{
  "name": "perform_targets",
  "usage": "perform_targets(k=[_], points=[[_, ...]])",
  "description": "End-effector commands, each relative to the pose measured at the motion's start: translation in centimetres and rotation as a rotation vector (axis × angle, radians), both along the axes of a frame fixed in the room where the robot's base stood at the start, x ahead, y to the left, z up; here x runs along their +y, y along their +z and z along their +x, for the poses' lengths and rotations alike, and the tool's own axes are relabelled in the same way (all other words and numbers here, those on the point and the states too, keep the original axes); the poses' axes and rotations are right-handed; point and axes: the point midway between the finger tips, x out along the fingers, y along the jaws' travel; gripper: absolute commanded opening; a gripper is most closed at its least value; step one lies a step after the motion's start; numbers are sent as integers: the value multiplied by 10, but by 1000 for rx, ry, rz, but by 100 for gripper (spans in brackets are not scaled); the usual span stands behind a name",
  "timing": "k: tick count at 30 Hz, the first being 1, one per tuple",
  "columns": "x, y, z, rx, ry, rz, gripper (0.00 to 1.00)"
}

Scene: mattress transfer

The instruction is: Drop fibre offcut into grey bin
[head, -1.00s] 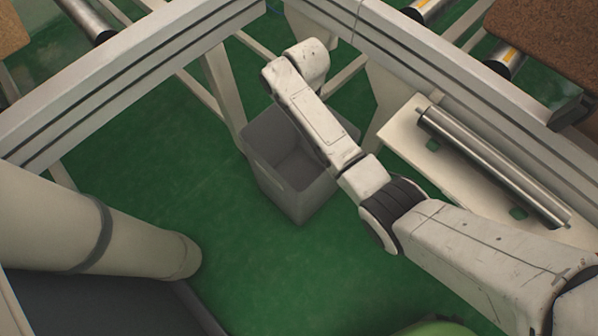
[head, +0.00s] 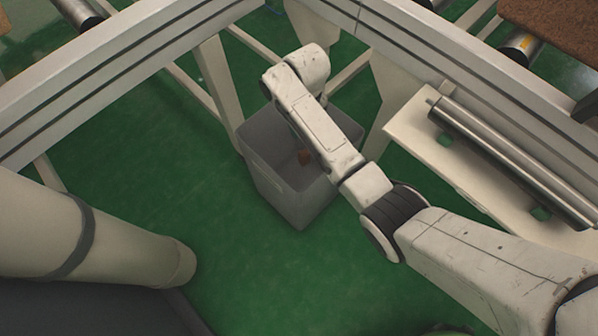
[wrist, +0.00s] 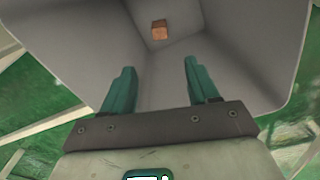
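The grey bin (head: 270,180) stands on the green floor under the corner of the conveyor frame. In the wrist view the bin (wrist: 225,50) fills most of the picture, with its opening facing my gripper. The fibre offcut, a small brown block (wrist: 160,30), is inside the bin, apart from my fingers. In the head view my arm hides the gripper.
White conveyor frame beams (head: 130,75) meet behind the bin. A steel roller (head: 510,160) lies on a pale shelf (head: 420,140) at the right. A large pale cylinder (head: 90,235) is at the lower left. Green floor (head: 250,270) is clear in front of the bin.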

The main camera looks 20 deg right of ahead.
Motion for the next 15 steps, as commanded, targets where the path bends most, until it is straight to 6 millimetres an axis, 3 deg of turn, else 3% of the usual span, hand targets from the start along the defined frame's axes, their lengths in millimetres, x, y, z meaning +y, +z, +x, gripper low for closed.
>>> perform_targets(k=[3, 10, 15], points=[[0, 0, 0, 0, 0, 0, 69], [0, 1, 0, 0, 0, 0, 69], [0, 18, 1, -2, 0, 0, 69]])
